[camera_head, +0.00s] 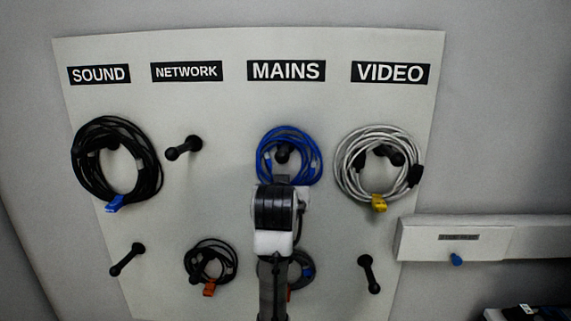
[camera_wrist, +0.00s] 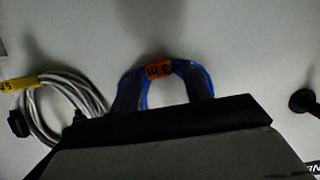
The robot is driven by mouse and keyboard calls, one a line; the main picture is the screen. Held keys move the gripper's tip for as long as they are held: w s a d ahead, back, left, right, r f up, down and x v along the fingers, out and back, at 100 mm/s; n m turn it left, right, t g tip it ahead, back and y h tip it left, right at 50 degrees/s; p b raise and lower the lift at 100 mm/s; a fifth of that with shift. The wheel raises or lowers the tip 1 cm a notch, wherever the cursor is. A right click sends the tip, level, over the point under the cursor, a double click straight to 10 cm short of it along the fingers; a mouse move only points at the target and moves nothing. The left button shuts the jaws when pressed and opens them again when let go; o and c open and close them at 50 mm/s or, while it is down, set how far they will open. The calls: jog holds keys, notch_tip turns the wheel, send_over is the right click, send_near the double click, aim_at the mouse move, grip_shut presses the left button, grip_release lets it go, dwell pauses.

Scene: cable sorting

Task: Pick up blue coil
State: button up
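The blue coil (camera_head: 263,152) hangs on a black peg under the MAINS sign in the head view. In the wrist view the blue coil (camera_wrist: 178,69) shows as an arch with an orange tag (camera_wrist: 159,71) at its top. The dark edge of my gripper's body hides the rest of it there. My gripper (camera_head: 283,180) is in front of the board, at the lower edge of the blue coil. Its fingers are not clear in either view, so I cannot tell whether it is open or touches the coil.
A white coil (camera_head: 344,176) with a yellow tag hangs close on the right. A black coil (camera_head: 80,170) hangs under SOUND. Smaller coils hang below, one (camera_head: 192,262) left of my arm, one partly behind it. Bare pegs (camera_head: 183,148) stick out. A ledge (camera_head: 425,242) juts out at right.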

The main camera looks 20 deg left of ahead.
jog(key=c, duration=0.9)
jog(key=shift+s+r, duration=0.15)
jog(key=v, duration=0.5)
jog(key=r+v, duration=0.1)
jog(key=v, duration=0.9)
jog(key=shift+r, duration=0.5)
